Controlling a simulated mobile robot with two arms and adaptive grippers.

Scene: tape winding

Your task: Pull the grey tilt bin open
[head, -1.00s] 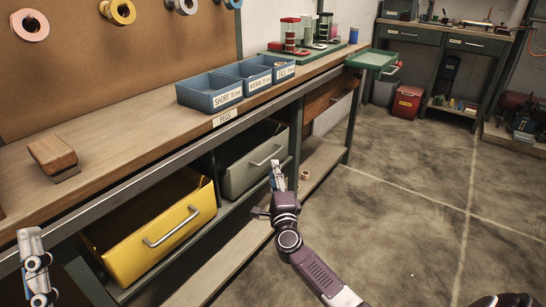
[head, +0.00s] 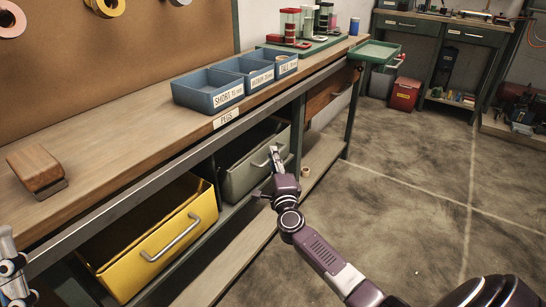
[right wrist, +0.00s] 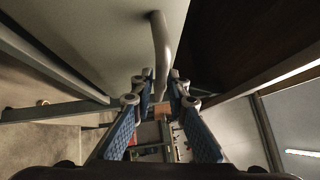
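The grey tilt bin (head: 258,168) hangs under the workbench, right of the yellow bin. A dark gap shows behind its top edge, so it stands tilted out a little. Its bar handle (head: 260,163) is partly hidden by my right gripper (head: 275,151). In the right wrist view the handle (right wrist: 160,45) runs between the two fingers of my right gripper (right wrist: 162,76). The fingers stand apart on either side of it, with no clear grip on it. My left gripper (head: 10,262) is cut off at the left edge, its fingers not clear.
The yellow bin (head: 150,245) is tilted open, its handle facing out. Blue peg trays (head: 208,97) and a wooden block (head: 38,168) sit on the bench (head: 110,150). A tape roll (head: 306,172) lies on the lower shelf. The floor (head: 400,210) to the right is clear.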

